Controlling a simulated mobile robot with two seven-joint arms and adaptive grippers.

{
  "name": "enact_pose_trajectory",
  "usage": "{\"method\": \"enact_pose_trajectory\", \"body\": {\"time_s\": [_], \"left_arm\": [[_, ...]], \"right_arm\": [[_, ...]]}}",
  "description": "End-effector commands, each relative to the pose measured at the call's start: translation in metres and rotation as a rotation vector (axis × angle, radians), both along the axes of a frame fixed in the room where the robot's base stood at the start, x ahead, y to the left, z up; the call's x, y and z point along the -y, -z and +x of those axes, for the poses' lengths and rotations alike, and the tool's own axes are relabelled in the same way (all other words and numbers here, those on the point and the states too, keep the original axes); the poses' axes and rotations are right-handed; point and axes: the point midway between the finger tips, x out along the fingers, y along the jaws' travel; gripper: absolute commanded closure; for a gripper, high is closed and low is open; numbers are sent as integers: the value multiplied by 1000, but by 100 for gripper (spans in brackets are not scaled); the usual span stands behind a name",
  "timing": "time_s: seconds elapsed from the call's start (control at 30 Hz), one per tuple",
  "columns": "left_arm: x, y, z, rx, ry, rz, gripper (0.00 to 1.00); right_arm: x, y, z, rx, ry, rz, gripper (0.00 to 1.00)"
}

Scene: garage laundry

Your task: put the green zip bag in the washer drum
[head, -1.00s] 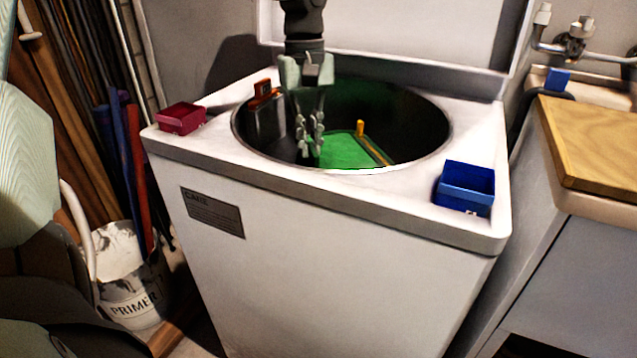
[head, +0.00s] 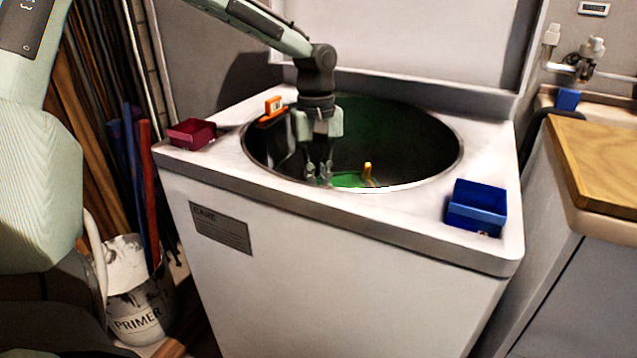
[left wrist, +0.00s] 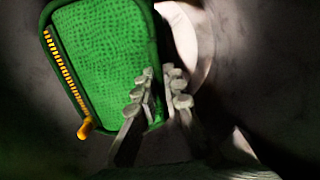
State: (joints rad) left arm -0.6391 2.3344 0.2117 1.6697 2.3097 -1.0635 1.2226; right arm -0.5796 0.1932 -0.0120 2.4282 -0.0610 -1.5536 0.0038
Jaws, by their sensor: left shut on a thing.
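The green zip bag (head: 346,180) is inside the open washer drum (head: 410,150), with only its upper part and yellow zip pull showing above the front rim. My left gripper (head: 318,178) reaches down into the drum from above and is shut on the bag's edge. In the left wrist view the bag (left wrist: 105,60) hangs beside the fingers (left wrist: 160,95), its yellow zip along the left side. The drum floor is dark, and I cannot tell whether the bag touches it. My right gripper is not in view.
A dark red box (head: 194,134) sits on the washer top at left, a blue box (head: 477,207) at front right. An orange-topped item (head: 273,108) stands at the drum's left rim. The raised lid (head: 400,40) is behind. A wood-topped counter (head: 590,160) is at right.

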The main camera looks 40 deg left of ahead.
Motion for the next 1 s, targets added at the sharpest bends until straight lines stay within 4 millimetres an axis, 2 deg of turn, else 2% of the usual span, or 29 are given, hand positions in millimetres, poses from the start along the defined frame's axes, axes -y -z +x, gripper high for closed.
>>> {"method": "enact_pose_trajectory", "body": {"time_s": [0.2,0.23,0.4,0.67,0.77,0.87,1.0], "left_arm": [[0,3,1,3,0,1,100],[0,4,0,1,0,0,89],[0,4,0,1,0,1,71],[0,3,0,1,0,1,71],[0,-3,0,1,0,1,71],[-1,-17,1,4,0,0,71],[-3,-47,3,7,-1,-1,71]], "right_arm": [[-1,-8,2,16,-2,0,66],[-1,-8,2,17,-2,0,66],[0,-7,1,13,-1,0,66],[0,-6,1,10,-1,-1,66],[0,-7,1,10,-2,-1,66],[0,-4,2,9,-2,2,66],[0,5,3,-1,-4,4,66]]}}
